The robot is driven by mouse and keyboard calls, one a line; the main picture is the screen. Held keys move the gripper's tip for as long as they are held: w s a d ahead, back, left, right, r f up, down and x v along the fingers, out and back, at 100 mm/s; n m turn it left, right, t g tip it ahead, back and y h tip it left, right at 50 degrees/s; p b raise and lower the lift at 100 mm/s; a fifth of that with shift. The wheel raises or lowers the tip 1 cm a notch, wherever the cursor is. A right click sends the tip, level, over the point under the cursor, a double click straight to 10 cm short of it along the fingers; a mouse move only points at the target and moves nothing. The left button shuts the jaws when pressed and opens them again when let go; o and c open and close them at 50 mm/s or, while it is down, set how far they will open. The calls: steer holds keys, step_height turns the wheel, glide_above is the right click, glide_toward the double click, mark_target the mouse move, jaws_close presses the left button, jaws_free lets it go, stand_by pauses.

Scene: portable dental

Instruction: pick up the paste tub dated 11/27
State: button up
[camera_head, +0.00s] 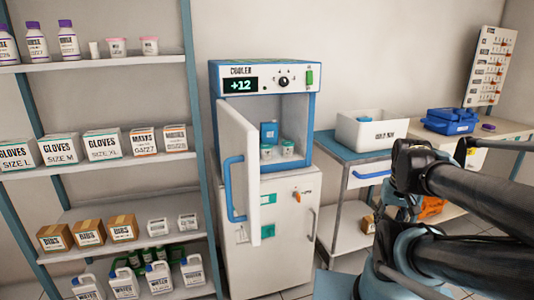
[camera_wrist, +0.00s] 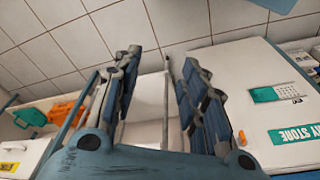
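Two small tubs with green lids, a left one (camera_head: 267,152) and a right one (camera_head: 288,148), stand inside the cooler (camera_head: 263,77). Their labels are too small to read, so I cannot tell which is dated 11/27. Two pink-lidded tubs (camera_head: 117,47) (camera_head: 149,46) sit on the top left shelf, also with unreadable dates. The cooler door (camera_head: 239,165) is swung open. My gripper (camera_wrist: 162,62) is open and empty in the wrist view. In the head view my arm is at the right, well away from the cooler; its fingers are hard to make out.
A blue box (camera_head: 269,133) stands behind the tubs. The cooler rests on a white cabinet (camera_head: 268,240); a cart with a white bin (camera_head: 371,132) is to its right. Shelves (camera_head: 90,64) of boxes and bottles stand at left. The open door juts forward on the cooler's left.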

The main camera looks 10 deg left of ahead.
steer(key=o, duration=0.5)
steer(key=shift+s+a+r, duration=0.15)
steer(key=shift+s+r, duration=0.1)
steer(key=shift+r, duration=0.2)
steer(key=shift+c, duration=0.2)
steer(key=shift+o, duration=0.2)
steer(key=w+a+r+n+t, duration=0.1)
steer(key=w+a+r+n, duration=0.1)
steer(key=w+a+r, duration=0.2)
steer(key=w+r, duration=0.1)
steer(key=w, duration=0.2)
steer(key=shift+w+r+y, duration=0.3)
steer(key=shift+w+r, duration=0.05)
steer(key=shift+r, duration=0.05)
steer(key=n+t+y, duration=0.2)
steer(key=n+y, duration=0.2)
steer(key=n, duration=0.2)
glide_toward(268, 146)
steer(key=w, duration=0.1)
steer(key=shift+s+x, duration=0.2)
steer(key=shift+x, duration=2.7)
steer(key=shift+s+x, duration=0.15)
steer(key=shift+x, duration=2.8)
